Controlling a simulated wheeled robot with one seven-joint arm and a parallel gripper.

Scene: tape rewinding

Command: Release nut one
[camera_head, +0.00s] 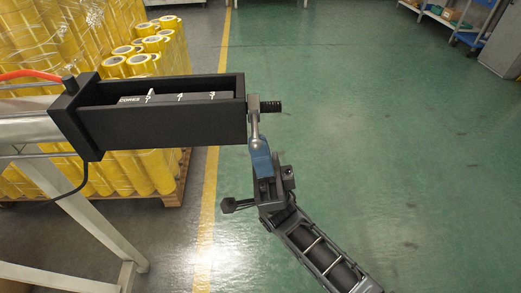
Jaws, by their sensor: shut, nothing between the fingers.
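A black rectangular housing (165,125) with an open top reaches in from the left. A dark threaded rod (271,107) sticks out of its right end. A light grey piece, which looks like the nut (253,104) or a tool head around it, sits on the rod against the housing. A grey and blue lever-like part (260,158) runs down from it. My gripper (264,178) is shut at the lower end of the blue part, just below the housing's right end. The blue part hides its fingertips, so I cannot tell whether they touch it.
Yellow tape rolls (150,50) are stacked on a wooden pallet (172,190) behind the housing. A pale metal frame (100,228) stands at the lower left. A shelf (455,15) is at the top right. The green floor (400,130) on the right is clear.

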